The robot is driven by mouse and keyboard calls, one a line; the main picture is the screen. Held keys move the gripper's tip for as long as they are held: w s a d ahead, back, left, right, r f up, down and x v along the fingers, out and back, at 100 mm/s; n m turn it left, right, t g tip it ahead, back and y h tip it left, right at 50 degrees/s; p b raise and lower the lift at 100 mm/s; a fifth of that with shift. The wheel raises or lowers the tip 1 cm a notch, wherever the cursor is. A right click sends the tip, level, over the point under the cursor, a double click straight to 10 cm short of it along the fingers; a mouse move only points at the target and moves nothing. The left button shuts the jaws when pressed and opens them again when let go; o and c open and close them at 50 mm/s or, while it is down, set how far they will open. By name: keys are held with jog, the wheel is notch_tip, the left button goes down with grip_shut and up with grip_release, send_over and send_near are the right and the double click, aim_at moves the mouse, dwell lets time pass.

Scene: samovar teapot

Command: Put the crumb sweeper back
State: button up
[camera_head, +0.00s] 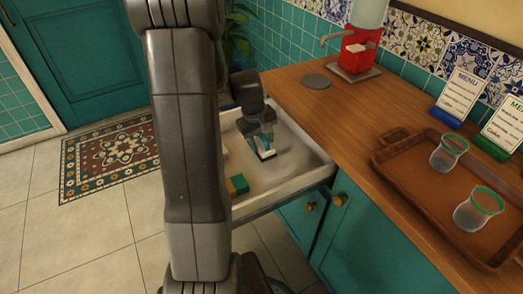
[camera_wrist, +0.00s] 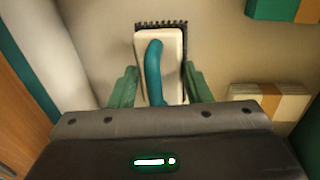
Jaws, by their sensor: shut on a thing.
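The crumb sweeper (camera_wrist: 174,45) has a white body, a curved teal handle and dark bristles along its far edge. My gripper (camera_wrist: 162,88) is shut on it, with a green finger at each side. In the head view, my gripper (camera_head: 260,138) points down inside the open drawer (camera_head: 299,181), and the pale end of the sweeper (camera_head: 266,155) shows below it. I cannot tell whether the sweeper touches the drawer floor. My arm hides the drawer's left part.
A green and orange box (camera_head: 237,185) lies in the drawer near its front left. The wrist view also shows a white and tan box (camera_wrist: 267,99) at right. The wooden counter (camera_head: 310,110) holds a brown tray (camera_head: 415,185) with two glasses.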

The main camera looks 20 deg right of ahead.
aim_at(261, 145)
jog(key=shift+f+b, duration=0.4)
jog(key=shift+f, duration=1.4)
jog(key=shift+f, duration=0.15)
jog(key=o, duration=1)
jog(key=shift+o, duration=0.2)
notch_tip(261, 145, up, 12)
jog(key=a+p, duration=0.2)
jog(key=shift+a+p, duration=0.15)
jog(key=shift+p, duration=0.25)
jog(key=shift+o, duration=0.4)
jog(key=shift+s, duration=0.1)
